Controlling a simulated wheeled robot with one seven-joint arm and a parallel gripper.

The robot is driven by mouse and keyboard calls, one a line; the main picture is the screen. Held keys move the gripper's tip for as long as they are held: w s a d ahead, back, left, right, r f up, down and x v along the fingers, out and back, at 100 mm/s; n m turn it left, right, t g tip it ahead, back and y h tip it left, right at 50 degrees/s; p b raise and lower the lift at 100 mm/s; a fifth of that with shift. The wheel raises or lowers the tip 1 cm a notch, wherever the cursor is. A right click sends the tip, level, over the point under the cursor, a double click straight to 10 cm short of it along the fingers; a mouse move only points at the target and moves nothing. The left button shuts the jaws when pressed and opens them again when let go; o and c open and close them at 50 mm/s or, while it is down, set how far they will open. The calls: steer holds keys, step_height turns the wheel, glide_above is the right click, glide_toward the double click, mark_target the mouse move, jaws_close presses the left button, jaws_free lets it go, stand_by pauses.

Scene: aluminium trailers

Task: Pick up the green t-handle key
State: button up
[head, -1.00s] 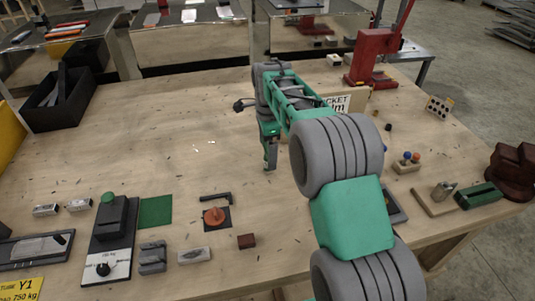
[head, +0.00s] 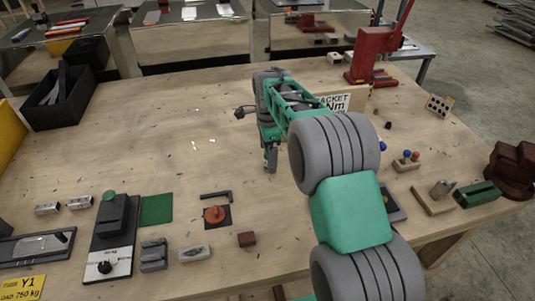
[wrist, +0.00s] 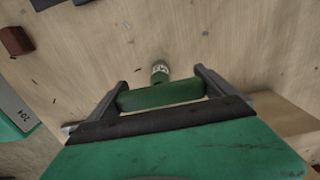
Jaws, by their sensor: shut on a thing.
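The green t-handle key (wrist: 160,93) shows in the wrist view, its green grip lying crosswise between my two fingers. Its shank end, with a pale marked collar (wrist: 160,69), points away from my gripper toward the wooden bench top. My gripper (wrist: 161,88) is shut on the green handle, with one finger at each end of it. In the head view my gripper (head: 270,160) is over the middle of the bench. The key cannot be made out there, hidden by my arm and fingers. Whether its tip touches the bench is unclear.
The wooden bench (head: 110,150) is clear left of my gripper. A sign (head: 338,103) and a red press (head: 376,65) stand behind and right of my arm. A black bin (head: 65,98) is at far left.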

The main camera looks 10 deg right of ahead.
steer(key=c, duration=0.6)
steer(key=shift+r, duration=0.1)
steer(key=shift+r, duration=0.2)
steer(key=r, duration=0.3)
steer(key=shift+s+d+r+b, duration=0.15)
steer(key=shift+s+r+b, duration=0.15)
steer(key=shift+b, duration=0.1)
steer(key=s+d+r+b, duration=0.1)
steer(key=s+r, duration=0.2)
steer(key=s, duration=0.1)
steer(key=s+d+r+b, duration=0.1)
steer(key=s+d+r, duration=0.1)
steer(key=s+r, duration=0.1)
steer(key=s+d+r+b, duration=0.1)
steer(key=s+r, duration=0.2)
steer(key=s, duration=0.2)
steer(key=shift+s+d, duration=0.25)
steer(key=shift+s, duration=0.05)
